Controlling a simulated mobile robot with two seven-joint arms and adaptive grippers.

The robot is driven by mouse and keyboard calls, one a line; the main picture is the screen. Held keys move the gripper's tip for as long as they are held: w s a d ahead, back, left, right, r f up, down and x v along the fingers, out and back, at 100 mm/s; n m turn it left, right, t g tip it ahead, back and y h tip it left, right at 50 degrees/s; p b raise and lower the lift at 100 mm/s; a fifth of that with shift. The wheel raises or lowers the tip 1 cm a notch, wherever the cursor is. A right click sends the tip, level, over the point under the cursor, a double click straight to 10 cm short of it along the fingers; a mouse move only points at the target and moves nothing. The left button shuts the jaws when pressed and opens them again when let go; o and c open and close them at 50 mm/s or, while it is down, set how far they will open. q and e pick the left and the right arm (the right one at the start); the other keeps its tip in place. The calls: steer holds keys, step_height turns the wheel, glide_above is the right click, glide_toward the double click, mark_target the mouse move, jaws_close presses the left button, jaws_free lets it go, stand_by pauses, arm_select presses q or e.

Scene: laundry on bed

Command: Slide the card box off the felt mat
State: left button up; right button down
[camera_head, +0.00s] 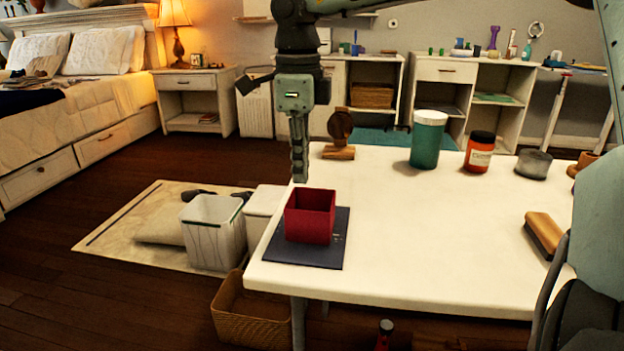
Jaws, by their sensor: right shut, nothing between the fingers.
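The card box (309,222) is a dark red, open-topped box. It stands upright on the dark blue-grey felt mat (337,256) at the left front corner of the white table. Mat shows on the near side and to the right of the box. My right gripper (300,178) points straight down with its fingers shut and empty. Its tips appear just above the far left rim of the box. I cannot tell how far behind the box they are or whether they touch it. My left gripper is not in view.
On the white table (430,240) stand a wooden stand (339,135), a teal jar (428,140), a red-orange jar (479,152), a grey tin (533,164) and a brush (543,234). The tabletop right of the mat is clear. The table edge lies close to the mat's left and front.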

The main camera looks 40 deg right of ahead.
mark_target(323, 214)
step_height(323, 214, down, 9)
steer(key=shift+a+r, duration=0.1)
steer(key=shift+s+d, duration=1.1)
steer(key=shift+s, duration=0.15)
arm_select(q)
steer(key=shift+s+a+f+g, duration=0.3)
arm_select(e)
steer(key=shift+s+d, duration=0.25)
